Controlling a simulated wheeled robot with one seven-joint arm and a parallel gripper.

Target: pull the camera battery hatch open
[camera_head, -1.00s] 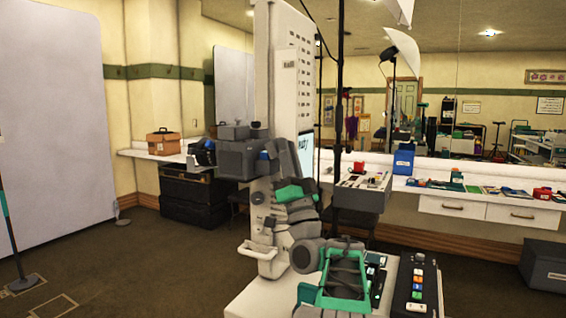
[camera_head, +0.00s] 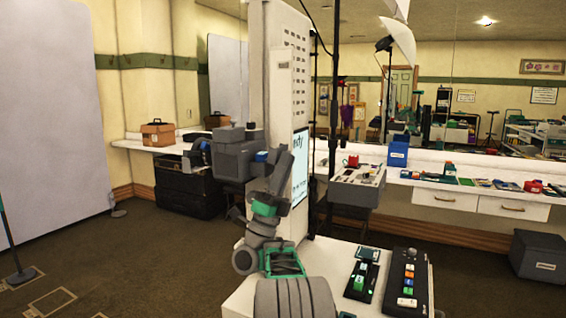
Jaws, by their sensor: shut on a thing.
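The camera (camera_head: 236,158), a dark grey boxy body, is held up in front of the tall white booth column, left of its screen. A small blue part (camera_head: 262,156) shows on its right side, where the battery hatch appears to be. My gripper (camera_head: 271,160) is at that side, small and dark against the camera. It is shut on the hatch, with its fingertips hard to make out. How far the hatch stands open cannot be told. My grey and green arm rises from the bottom middle to the camera.
A white cart top (camera_head: 340,300) with a button panel (camera_head: 406,279) is at the lower right. A grey tray box (camera_head: 356,186) stands behind it. The long counter (camera_head: 455,200) runs along the mirror. Open floor (camera_head: 125,260) is at left.

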